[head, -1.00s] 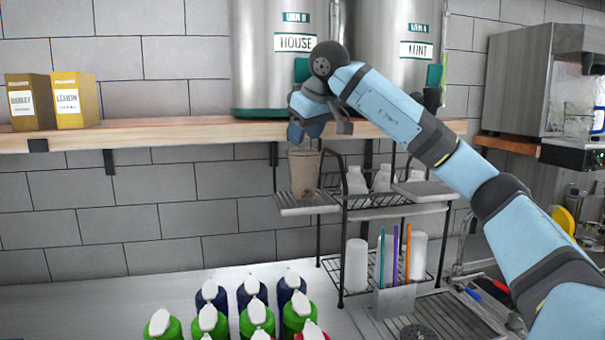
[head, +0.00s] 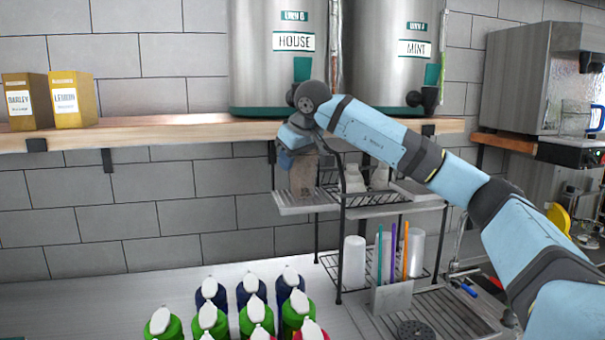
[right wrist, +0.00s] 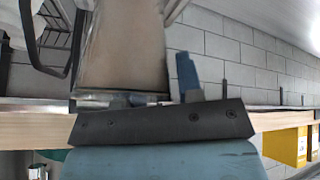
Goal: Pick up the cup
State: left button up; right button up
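The cup (head: 302,182) is a tall, brownish, see-through cup standing upright on the small left shelf (head: 305,208) of a wire rack. My right gripper (head: 298,158) is at the cup's upper part, below the wooden shelf's front edge, and hides the rim. In the right wrist view the cup (right wrist: 122,45) fills the space in front of the palm. One blue finger (right wrist: 188,76) shows to its right with a small gap; the other finger is hidden. The right gripper looks open around the cup. My left gripper is not in view.
The wooden shelf (head: 180,133) runs just above the gripper, carrying steel dispensers (head: 280,60). White bottles (head: 355,178) stand beside the cup on the rack. Straws (head: 394,252) stand below. Several green and blue bottles (head: 255,318) stand on the counter, which is clear at left.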

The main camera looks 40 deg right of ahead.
grip_shut()
jog(key=shift+r, duration=0.1)
